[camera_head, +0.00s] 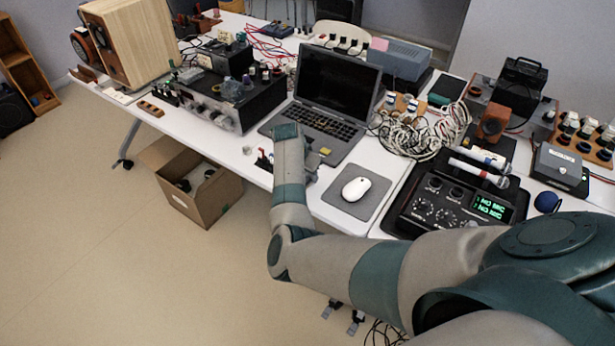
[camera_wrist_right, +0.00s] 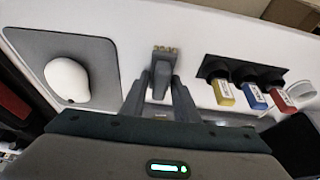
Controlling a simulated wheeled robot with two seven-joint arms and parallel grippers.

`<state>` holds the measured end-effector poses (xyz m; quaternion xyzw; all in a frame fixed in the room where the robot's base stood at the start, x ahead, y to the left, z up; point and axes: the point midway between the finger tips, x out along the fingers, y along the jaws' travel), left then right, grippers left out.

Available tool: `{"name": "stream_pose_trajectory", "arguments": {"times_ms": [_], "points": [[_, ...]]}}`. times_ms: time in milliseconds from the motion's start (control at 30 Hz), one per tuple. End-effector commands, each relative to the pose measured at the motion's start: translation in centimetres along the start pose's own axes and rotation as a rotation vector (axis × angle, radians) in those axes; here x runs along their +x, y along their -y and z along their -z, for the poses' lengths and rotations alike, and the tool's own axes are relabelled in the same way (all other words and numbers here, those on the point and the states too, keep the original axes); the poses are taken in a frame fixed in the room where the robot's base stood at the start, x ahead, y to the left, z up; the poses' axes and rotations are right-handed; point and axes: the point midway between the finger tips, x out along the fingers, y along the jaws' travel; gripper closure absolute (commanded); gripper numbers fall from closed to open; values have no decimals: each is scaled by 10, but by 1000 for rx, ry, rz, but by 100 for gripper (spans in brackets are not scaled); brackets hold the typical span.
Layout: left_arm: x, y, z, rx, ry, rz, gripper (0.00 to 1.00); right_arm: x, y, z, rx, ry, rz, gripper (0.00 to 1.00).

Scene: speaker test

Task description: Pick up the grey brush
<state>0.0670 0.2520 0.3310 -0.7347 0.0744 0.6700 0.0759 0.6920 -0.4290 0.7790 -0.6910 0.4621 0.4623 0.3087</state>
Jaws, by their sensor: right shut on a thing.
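The grey brush (camera_wrist_right: 162,76) shows in the right wrist view, with tan bristles at its far end. My right gripper (camera_wrist_right: 160,95) is shut on it, one finger on each side of its body. In the head view my right gripper (camera_head: 306,165) is at the front edge of the white table, in front of the laptop; the arm hides much of it, and I cannot make out the brush there. Two separated fingertips of my left gripper (camera_head: 342,316) show low in the head view, below the table and apparently empty.
A mouse (camera_head: 356,189) on a grey pad (camera_head: 374,207) lies beside the right gripper. The laptop (camera_head: 335,90) is behind it. Yellow, blue and red sticks (camera_wrist_right: 254,97) stand in a black holder close by. A cardboard box (camera_head: 205,197) stands on the floor.

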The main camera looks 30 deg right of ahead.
Motion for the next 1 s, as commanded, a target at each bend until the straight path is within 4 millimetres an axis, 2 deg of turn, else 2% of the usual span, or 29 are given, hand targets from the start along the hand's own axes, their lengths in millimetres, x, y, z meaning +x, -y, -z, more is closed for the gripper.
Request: {"name": "stream_pose_trajectory", "arguments": {"times_ms": [267, 500, 1000], "points": [[4, 1, -1, 1, 0, 1, 69, -9, 1, 4, 1, -2, 2, 95], [15, 4, -2, 3, 1, 4, 69, -39, 0, 17, 3, -4, 3, 95], [26, 4, -3, 3, 1, 4, 69, -79, -78, 32, 4, -3, 1, 95]]}}
